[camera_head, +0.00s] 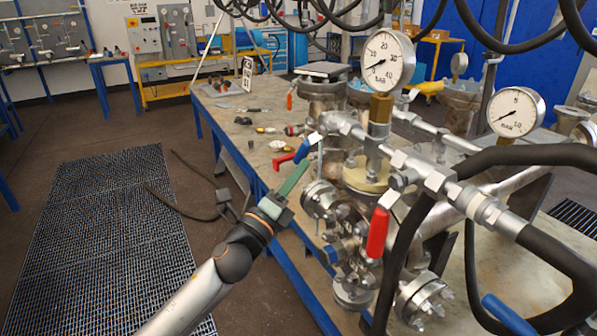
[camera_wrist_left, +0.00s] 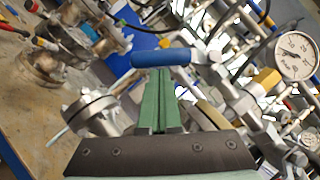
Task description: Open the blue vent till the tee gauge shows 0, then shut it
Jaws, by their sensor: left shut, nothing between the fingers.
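The blue vent handle (camera_head: 308,147) sits on the left end of the pipe tee, and its blue bar (camera_wrist_left: 162,58) lies crosswise in the left wrist view. My left gripper (camera_head: 302,166) has green fingers, shut and empty, with the tips right at the handle; in the wrist view the closed fingers (camera_wrist_left: 158,72) end just at the bar's lower edge. I cannot tell if they touch it. The gauge on the brass stem (camera_head: 388,62) faces me; its needle points to the lower left, near the low end, exact reading unclear. It also shows in the wrist view (camera_wrist_left: 297,56). My right gripper is out of view.
A red lever (camera_head: 377,232) hangs in front of the flanged vessel. A second gauge (camera_head: 516,112) stands at right. Thick black hoses (camera_head: 560,250) cross the right side. Small parts lie on the bench (camera_head: 232,106) at left.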

